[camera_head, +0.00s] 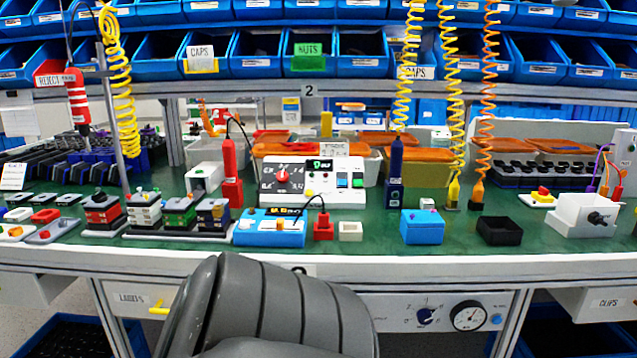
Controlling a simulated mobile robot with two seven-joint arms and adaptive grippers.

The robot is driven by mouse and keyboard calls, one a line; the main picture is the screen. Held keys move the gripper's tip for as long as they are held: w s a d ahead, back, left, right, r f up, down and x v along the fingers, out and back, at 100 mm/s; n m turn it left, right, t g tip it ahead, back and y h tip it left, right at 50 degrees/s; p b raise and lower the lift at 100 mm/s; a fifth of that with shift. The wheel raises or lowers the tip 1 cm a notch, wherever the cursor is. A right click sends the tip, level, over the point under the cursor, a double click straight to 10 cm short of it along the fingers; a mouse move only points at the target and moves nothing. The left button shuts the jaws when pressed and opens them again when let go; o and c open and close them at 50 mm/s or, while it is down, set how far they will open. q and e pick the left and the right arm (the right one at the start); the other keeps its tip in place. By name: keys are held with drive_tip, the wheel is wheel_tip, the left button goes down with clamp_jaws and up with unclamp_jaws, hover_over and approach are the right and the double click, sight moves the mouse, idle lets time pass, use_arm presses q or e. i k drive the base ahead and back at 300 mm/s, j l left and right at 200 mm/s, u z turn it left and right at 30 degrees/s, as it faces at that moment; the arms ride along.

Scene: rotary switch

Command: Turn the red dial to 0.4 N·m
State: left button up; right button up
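The red dial (282,176) sits on the left part of the front face of a white control box (324,193), on the green bench top. Small marks surround the dial, but they and its pointer are too small to read surely. A small dark display (319,165) and several coloured buttons are to the right of the dial on the same box. A grey ribbed part of my own arm fills the bottom middle of the view, in front of the bench edge. Neither gripper's fingers show, and nothing touches the dial.
A red tool (230,170) stands left of the box; a dark blue tool (396,170) stands right. A blue box (268,227), a red block (323,227) and a white block (350,231) lie in front. Another dial (426,315) and a gauge (468,316) are below the bench.

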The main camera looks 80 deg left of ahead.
sight(281, 177)
drive_tip(key=u, duration=2.55)
